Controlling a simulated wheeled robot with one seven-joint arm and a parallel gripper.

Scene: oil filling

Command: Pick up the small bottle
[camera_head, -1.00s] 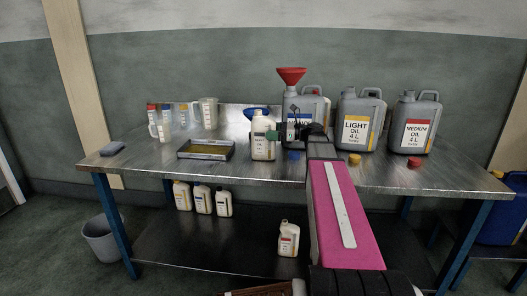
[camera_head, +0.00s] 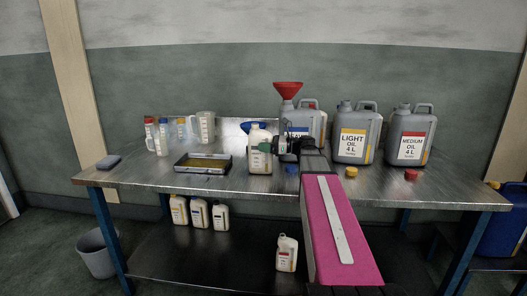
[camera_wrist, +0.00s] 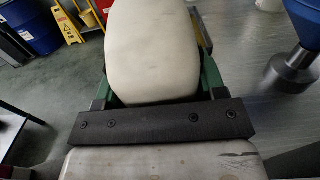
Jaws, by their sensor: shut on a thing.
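The small bottle (camera_head: 260,156) is cream-white with a printed label and stands upright at the front of the metal table in the head view. My gripper (camera_head: 268,147) reaches it from the right and its green fingers are shut on it. In the wrist view the pale bottle (camera_wrist: 152,50) fills the space between the green fingers of my gripper (camera_wrist: 158,88). Whether its base touches the table top cannot be told.
A red funnel (camera_head: 288,90) sits in a grey canister behind my arm. Grey canisters of light oil (camera_head: 353,146) and medium oil (camera_head: 410,148) stand at the right. A tray (camera_head: 179,166) lies left of the bottle, with measuring jugs (camera_head: 205,128) behind. More bottles stand on the lower shelf.

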